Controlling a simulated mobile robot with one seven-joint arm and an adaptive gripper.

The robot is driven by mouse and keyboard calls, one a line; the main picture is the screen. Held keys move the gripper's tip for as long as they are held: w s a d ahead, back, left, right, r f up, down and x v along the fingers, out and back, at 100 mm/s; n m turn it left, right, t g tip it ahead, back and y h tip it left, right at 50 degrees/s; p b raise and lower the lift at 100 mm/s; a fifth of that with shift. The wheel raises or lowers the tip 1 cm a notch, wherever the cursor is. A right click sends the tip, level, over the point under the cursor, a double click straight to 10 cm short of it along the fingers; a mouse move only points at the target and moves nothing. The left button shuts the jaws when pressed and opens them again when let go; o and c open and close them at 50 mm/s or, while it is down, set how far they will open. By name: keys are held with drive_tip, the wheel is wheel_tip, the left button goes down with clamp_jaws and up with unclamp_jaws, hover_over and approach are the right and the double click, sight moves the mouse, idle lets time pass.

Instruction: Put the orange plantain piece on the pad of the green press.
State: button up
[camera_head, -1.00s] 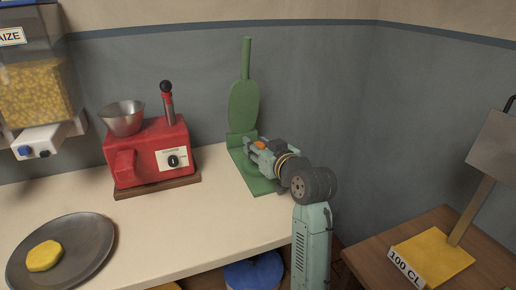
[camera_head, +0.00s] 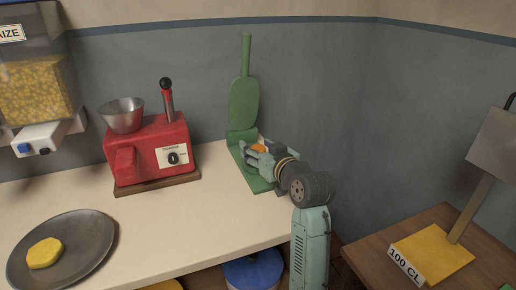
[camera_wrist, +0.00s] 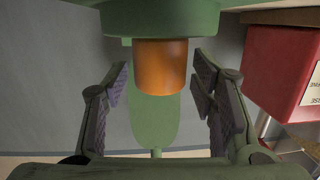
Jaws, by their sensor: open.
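The green press (camera_head: 244,103) stands at the back of the counter with its paddle raised. The orange plantain piece (camera_head: 258,148) is at the press base, partly hidden by my gripper (camera_head: 256,152). The wrist view looks upside down. There the orange piece (camera_wrist: 161,66) stands against the round green pad (camera_wrist: 161,18) of the press. My gripper (camera_wrist: 162,90) is open around the piece, with one finger on each side and a gap at both.
A red machine (camera_head: 147,150) with a metal bowl stands left of the press; it also shows in the wrist view (camera_wrist: 280,70). A dark plate (camera_head: 88,243) holds a yellow piece (camera_head: 44,253). A brown side table (camera_head: 455,222) is at right. Mid-counter is clear.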

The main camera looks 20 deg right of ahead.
drive_tip(key=shift+r, duration=0.1)
drive_tip(key=shift+r+p, duration=0.3)
drive_tip(key=v, duration=0.4)
drive_tip(key=b+v, duration=0.1)
drive_tip(key=v, duration=0.3)
drive_tip(key=b+v, duration=0.1)
drive_tip(key=v, duration=0.3)
drive_tip(key=shift+f, duration=0.3)
